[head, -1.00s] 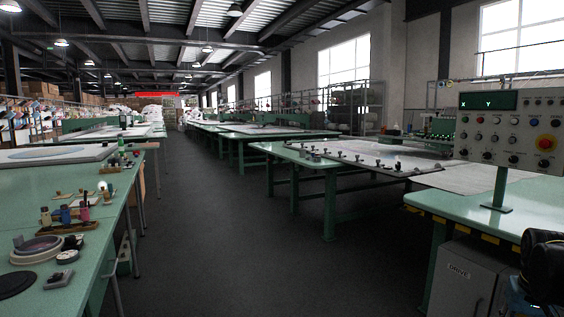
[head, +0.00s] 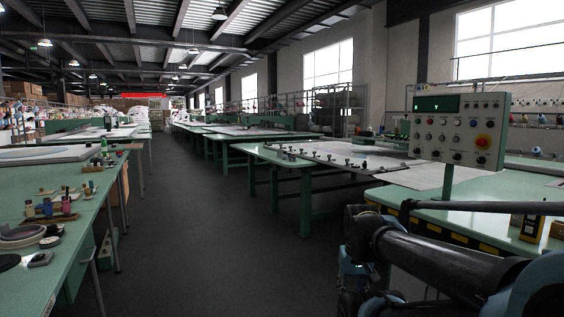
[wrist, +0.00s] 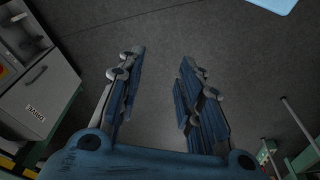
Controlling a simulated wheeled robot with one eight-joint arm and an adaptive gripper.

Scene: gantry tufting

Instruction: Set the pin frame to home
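A control panel (head: 458,130) stands on a post on the green table at the right in the head view. It has a dark display marked X and Y, several knobs and a red button (head: 482,141). A pin frame (head: 345,157), a light sheet edged with dark clamps or pins, lies on the green table beyond the panel. My gripper (wrist: 162,56) is open and empty, its two blue fingers apart over bare dark floor in the wrist view. In the head view my arm crosses the lower right, well short of the panel, and the fingers are not clear.
A green worktable (head: 75,210) with spools and round parts runs along the left. A dark floor aisle (head: 190,220) lies free between the tables. A grey cabinet (wrist: 40,95) stands at the left in the wrist view.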

